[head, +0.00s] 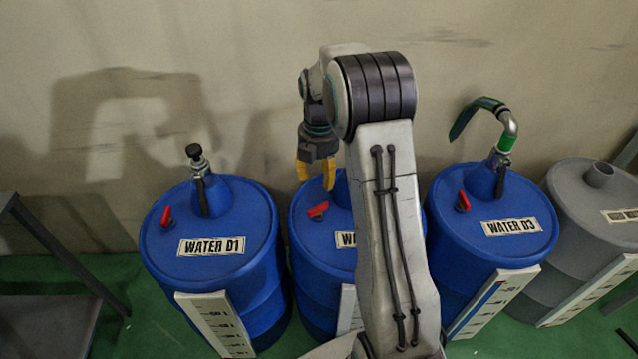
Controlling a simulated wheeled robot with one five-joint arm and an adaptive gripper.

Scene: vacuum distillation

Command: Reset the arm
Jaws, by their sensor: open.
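My gripper (316,172) hangs at the end of my bent arm, pointing down above the middle blue barrel (307,262). Its yellow fingers are open and I see nothing between them. The fingertips are close to the red handle (318,210) on that barrel's top; I cannot tell if they touch anything. My arm hides much of the middle barrel, including most of its label.
Blue barrel WATER D1 (262,290) stands left, with a black-capped spout. A grey barrel (590,235) is far right. A dark metal frame (60,250) is left. A wall stands behind.

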